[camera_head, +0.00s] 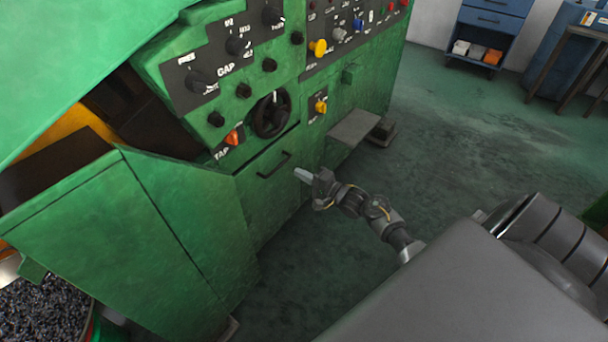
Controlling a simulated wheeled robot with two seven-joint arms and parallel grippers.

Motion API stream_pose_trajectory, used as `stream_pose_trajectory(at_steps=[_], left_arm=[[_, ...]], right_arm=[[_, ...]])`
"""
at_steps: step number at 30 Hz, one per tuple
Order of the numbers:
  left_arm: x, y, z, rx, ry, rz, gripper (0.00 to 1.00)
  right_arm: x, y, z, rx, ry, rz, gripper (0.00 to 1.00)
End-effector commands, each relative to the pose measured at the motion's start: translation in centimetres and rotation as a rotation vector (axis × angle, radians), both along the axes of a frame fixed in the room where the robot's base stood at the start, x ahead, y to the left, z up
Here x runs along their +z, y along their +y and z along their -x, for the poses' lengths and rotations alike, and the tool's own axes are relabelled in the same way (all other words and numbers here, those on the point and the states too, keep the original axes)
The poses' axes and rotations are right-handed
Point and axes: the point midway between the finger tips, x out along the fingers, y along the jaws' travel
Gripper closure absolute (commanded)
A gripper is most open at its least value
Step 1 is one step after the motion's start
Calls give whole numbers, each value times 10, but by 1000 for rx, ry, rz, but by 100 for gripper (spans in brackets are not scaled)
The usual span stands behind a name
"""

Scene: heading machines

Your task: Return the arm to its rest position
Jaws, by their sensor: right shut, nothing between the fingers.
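My right gripper (303,175) is shut and empty, at the end of my dark grey right arm, near the middle of the view. It is in front of the green machine's (205,215) lower front. In the picture its tip lies just right of the black drawer handle (273,165). I cannot tell whether it touches the machine. My left gripper does not show.
The panel carries black knobs, a black handwheel (271,114), an orange switch (232,138) and yellow knobs (318,47). A grey shelf (354,128) juts out. A bin of dark small parts (45,308) stands lower left. Open floor (470,140) lies right; blue cabinets (492,22) stand behind.

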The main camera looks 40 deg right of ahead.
Motion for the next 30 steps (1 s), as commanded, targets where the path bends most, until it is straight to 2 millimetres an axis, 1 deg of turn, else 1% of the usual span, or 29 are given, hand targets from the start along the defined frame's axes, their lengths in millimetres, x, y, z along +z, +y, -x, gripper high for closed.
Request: stream_pose_trajectory(at_steps=[3, 13, 15, 17, 20, 21, 23, 24, 26, 27, 29, 30], left_arm=[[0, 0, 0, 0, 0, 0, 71], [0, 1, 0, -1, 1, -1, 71], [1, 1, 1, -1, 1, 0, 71], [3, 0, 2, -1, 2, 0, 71], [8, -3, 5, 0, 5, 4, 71], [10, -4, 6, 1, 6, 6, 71], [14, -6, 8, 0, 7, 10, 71], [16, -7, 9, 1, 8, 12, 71], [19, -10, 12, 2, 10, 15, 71], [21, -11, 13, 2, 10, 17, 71], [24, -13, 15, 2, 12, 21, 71], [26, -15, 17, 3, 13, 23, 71]], right_arm=[[0, -2, 5, 0, 1, 0, 100], [-1, -2, 5, -1, 2, 3, 100], [-9, -1, 7, -7, 15, 21, 100], [-25, 1, 13, -16, 42, 60, 100], [-72, 7, 32, -34, 123, 187, 100], [-97, 10, 44, -36, 168, 260, 100], [-137, 17, 68, -27, 242, 380, 100], [-164, 21, 88, -12, 295, 465, 100], [-202, 29, 119, 25, 369, 592, 100], [-225, 34, 141, 59, 418, 675, 100], [-258, 42, 178, 122, 487, 796, 100], [-277, 47, 204, 172, 531, 873, 100]])
